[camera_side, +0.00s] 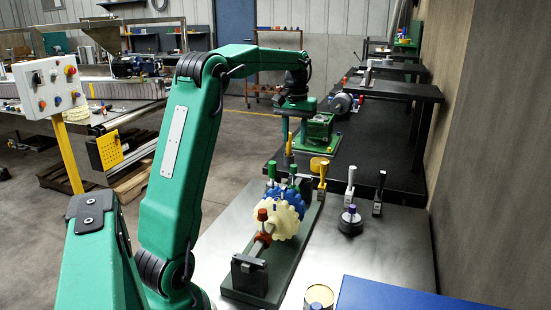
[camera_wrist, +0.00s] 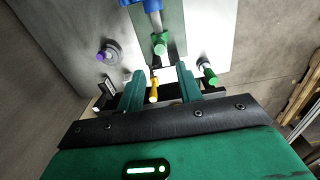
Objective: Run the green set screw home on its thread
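My gripper (camera_side: 293,136) hangs down over the far end of the fixture's long green base (camera_side: 307,222). In the wrist view its two green fingers (camera_wrist: 160,76) are apart, with nothing gripped between them. Two green-capped parts show near the fixture in the side view, a left one (camera_side: 272,170) and a right one (camera_side: 293,170). The wrist view also shows two: one in the middle (camera_wrist: 160,43), one at the right (camera_wrist: 209,76). I cannot tell which is the set screw, and its thread is not visible. A yellow-headed part (camera_wrist: 154,88) appears between the fingers, touching neither.
Cream gear (camera_side: 277,219) and blue gear (camera_side: 293,199) stand on the fixture. Yellow-handled (camera_side: 322,172), white-topped (camera_side: 351,178) and black (camera_side: 379,192) upright parts stand to its right, with a purple-topped knob (camera_side: 351,212). A blue surface (camera_side: 400,295) fills the front right. Bare metal table lies right of the fixture.

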